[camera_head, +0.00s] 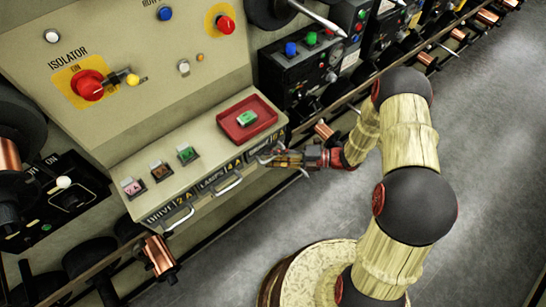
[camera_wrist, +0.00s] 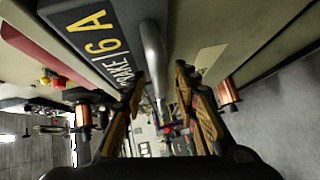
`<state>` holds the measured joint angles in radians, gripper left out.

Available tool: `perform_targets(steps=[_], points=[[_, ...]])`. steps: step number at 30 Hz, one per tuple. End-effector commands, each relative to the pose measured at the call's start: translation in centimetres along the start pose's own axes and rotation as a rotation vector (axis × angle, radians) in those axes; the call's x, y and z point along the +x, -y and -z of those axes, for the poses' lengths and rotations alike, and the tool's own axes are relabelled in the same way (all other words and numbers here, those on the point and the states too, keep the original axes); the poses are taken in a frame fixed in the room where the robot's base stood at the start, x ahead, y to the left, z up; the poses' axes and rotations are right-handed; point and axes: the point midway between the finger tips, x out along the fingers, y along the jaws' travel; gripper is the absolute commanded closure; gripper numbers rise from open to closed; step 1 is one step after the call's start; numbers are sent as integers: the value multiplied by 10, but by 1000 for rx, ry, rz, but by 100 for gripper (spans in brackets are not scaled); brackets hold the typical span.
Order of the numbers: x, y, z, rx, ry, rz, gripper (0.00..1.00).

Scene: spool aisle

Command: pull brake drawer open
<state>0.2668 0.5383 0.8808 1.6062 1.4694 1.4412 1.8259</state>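The brake drawer (camera_head: 255,153) is the rightmost of three drawers along the front edge of the cream console. Its front looks flush with its neighbours. In the wrist view, its dark label (camera_wrist: 92,45) reads BRAKE 6A, and its grey bar handle (camera_wrist: 153,55) runs between my fingers. My gripper (camera_head: 272,159) is at this drawer front in the head view, covering most of the handle. In the wrist view my gripper (camera_wrist: 158,85) has its fingers apart on either side of the handle, with a gap visible at the right finger. Contact with the handle cannot be told.
The lamps drawer (camera_head: 220,180) and drive drawer (camera_head: 172,212) are to the left, with similar handles. A red tray (camera_head: 232,131) holding a green block (camera_head: 247,118) sits on the console above. Copper spools (camera_head: 159,256) stick out along the rail.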

Motion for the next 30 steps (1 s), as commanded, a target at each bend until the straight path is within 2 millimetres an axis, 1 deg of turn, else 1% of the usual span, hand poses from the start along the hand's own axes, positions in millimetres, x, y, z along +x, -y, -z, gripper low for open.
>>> perform_targets(steps=[2, 17, 30], points=[[0, 0, 0, 0, 0, 0, 71], [0, 0, 0, 0, 0, 0, 99], [0, 0, 0, 0, 0, 0, 100]])
